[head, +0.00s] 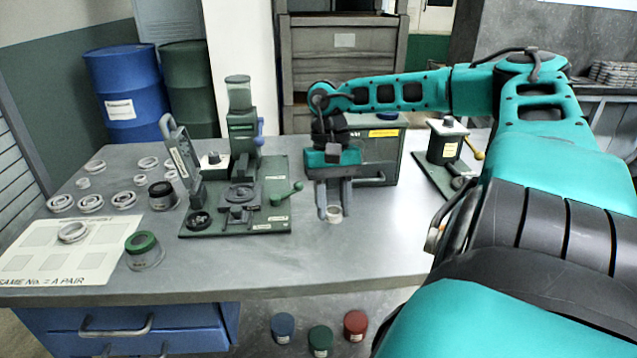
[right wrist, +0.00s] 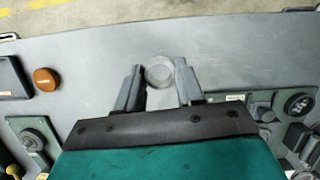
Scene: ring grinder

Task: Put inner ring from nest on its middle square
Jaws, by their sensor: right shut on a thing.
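My right gripper (head: 333,217) is shut on a small pale ring (head: 334,213), held low over the bare bench right of the green grinder fixture. The right wrist view shows the ring (right wrist: 159,71) between the fingertips of the right gripper (right wrist: 158,78). The nest (head: 240,195) seems to be the dark round seat on the green fixture; its inside is too small to make out. The white mat with grey squares (head: 98,258) lies at the bench's left front. A larger ring (head: 73,232) lies on it, around its upper middle. My left gripper is not in view.
Several loose rings (head: 90,203) lie behind the mat. The fixture's upright column (head: 240,120) and tilted panel (head: 180,150) rise between gripper and mat.

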